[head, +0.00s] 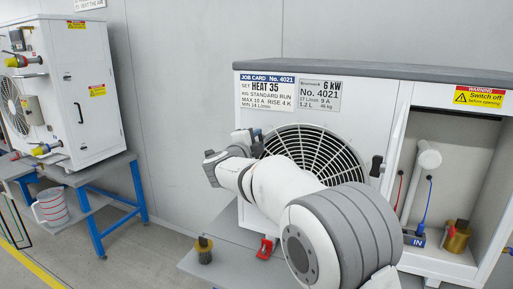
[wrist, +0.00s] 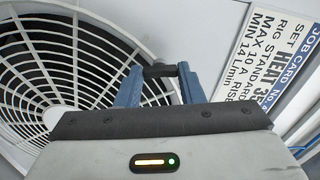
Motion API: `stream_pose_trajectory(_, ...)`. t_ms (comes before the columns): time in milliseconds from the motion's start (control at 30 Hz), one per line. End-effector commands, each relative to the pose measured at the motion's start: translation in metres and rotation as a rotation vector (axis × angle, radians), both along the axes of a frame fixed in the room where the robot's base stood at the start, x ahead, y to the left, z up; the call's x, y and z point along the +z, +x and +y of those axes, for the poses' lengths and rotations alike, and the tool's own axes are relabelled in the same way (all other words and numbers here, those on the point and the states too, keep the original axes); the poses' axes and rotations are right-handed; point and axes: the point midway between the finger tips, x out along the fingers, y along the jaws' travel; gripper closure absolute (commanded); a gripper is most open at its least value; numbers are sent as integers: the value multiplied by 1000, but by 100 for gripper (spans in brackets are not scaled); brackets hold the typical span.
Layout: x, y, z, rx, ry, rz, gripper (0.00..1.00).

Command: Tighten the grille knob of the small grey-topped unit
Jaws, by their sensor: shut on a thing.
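The grey-topped unit (head: 300,72) is a white cabinet with a job card No. 4021 and a round white fan grille (head: 318,150) on its front. In the wrist view, my gripper (wrist: 161,76) has its two blue fingers closed on a dark grille knob (wrist: 160,70) at the grille's rim, beside the job card (wrist: 285,45). In the head view, my gripper is at the grille's upper left, largely hidden by my wrist, and the held knob is not clear there. A second black knob (head: 376,165) is at the grille's right side, apart from my gripper.
An open bay at the right holds a white pipe (head: 424,172), a blue IN fitting (head: 414,239) and a brass part (head: 457,237). A small dark-topped brass part (head: 204,250) and a red item (head: 265,248) are on the bench below. Another unit (head: 85,95) and a jug (head: 52,206) are left.

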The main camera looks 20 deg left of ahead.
Motion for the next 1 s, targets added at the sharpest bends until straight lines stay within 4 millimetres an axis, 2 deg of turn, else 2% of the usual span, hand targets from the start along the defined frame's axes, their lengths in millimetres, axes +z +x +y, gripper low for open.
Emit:
stream_pose_trajectory(400, -2, 0, 0, 0, 155, -10, 88)
stream_pose_trajectory(867, -2, 0, 0, -2, 168, -10, 88)
stream_pose_trajectory(900, -2, 0, 0, -2, 168, -10, 65)
stream_pose_trajectory(1000, -1, 0, 0, -2, 168, -10, 57)
